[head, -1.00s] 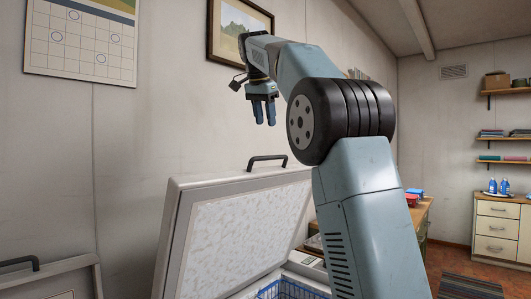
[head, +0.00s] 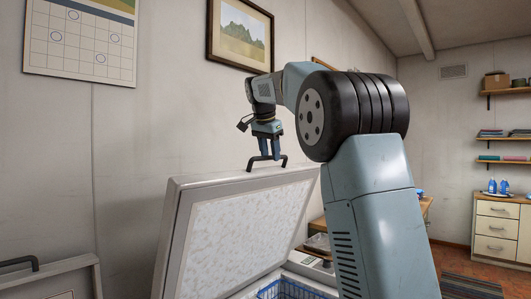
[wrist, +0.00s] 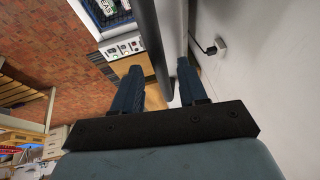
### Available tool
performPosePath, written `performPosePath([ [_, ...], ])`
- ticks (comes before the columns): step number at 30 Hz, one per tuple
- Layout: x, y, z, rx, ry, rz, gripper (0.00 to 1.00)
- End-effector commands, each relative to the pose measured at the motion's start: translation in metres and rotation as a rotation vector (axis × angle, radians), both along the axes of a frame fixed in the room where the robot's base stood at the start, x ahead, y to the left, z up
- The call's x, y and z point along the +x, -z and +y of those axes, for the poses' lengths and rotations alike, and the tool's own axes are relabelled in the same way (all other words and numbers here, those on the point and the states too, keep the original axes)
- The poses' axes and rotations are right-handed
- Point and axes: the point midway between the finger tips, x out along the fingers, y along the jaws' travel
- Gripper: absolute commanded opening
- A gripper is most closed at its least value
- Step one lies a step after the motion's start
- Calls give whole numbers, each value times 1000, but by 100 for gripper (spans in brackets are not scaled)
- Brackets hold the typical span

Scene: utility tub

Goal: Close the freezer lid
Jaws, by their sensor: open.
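The freezer lid (head: 235,225) stands raised and tilted back near the wall, its frosted white inner panel facing me. A dark handle (head: 267,160) sits on its top edge. My gripper (head: 270,156) is right at the handle from above, fingers pointing down. In the wrist view my gripper (wrist: 156,88) is open, its two blue fingers on either side of the dark handle bar (wrist: 150,45). I cannot tell whether a finger touches the bar. A blue wire basket (head: 285,290) shows inside the open freezer. Most of the freezer body is out of frame.
Another pale lid or panel with a dark handle (head: 20,263) stands at the lower left. A wall outlet with a plug (wrist: 212,46) is close behind the lid. A drawer cabinet (head: 500,230) and wall shelves are at the far right.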

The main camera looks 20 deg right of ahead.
Motion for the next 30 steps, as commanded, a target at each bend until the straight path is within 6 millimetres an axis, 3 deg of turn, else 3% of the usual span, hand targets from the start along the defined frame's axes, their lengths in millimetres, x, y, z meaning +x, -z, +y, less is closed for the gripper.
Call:
performPosePath([
  [5, 0, 0, 0, 0, 0, 0, 41],
  [18, 0, 0, 1, 0, -1, 0, 0],
  [29, 0, 0, 1, 0, -1, -1, 0],
  [30, 0, -1, 26, 0, -10, -1, 0],
])
